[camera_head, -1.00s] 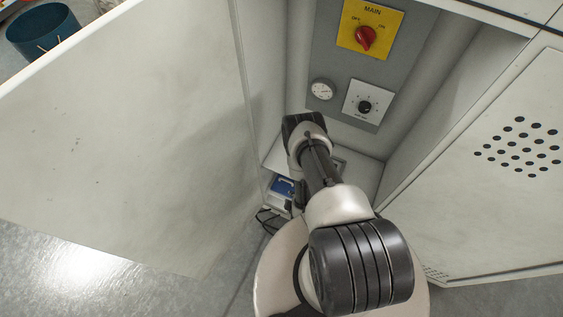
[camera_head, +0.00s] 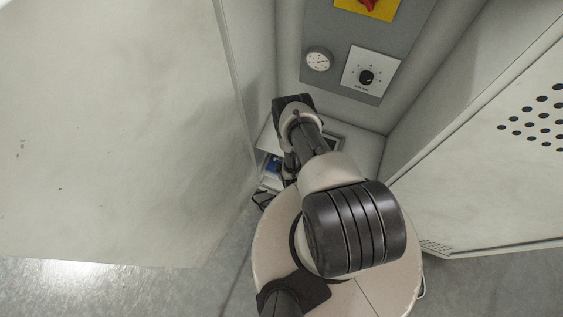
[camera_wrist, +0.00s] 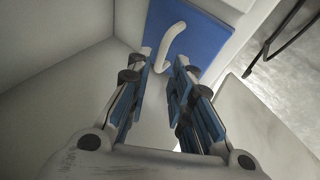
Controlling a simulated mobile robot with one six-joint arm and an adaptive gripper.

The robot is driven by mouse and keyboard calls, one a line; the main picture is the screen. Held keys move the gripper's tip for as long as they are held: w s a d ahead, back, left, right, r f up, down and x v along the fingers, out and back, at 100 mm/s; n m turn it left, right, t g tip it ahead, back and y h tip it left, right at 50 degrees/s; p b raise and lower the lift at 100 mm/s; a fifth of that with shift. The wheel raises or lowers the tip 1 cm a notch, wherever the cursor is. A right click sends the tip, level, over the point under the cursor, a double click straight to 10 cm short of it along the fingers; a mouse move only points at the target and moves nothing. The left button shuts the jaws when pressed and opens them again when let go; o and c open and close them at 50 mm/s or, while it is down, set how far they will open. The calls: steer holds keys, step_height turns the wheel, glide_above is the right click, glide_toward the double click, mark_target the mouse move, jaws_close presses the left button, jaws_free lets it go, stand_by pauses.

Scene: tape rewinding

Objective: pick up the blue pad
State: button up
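In the wrist view the blue pad (camera_wrist: 205,38) is a flat blue sheet with a pale curved strip lying across it, at the top centre just past my fingertips. In the head view only a small part of the blue pad (camera_head: 272,165) shows, low in the cabinet, the rest hidden behind my arm. My gripper (camera_wrist: 163,70) is open, with nothing between its blue-lined fingers, pointing toward the pad's near edge. I cannot tell whether the fingertips touch it.
The open cabinet has a left door (camera_head: 110,130) and a right door (camera_head: 490,150) close on both sides of my arm. A grey panel with a gauge (camera_head: 317,61) and a knob (camera_head: 366,77) is at the back.

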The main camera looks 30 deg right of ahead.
mark_target(270, 167)
steer(key=b+x, duration=0.3)
steer(key=x, duration=0.2)
steer(key=shift+d+f, duration=0.1)
steer(key=shift+f, duration=0.2)
steer(key=shift+r, duration=0.1)
steer(key=shift+c, duration=0.5)
jaws_close()
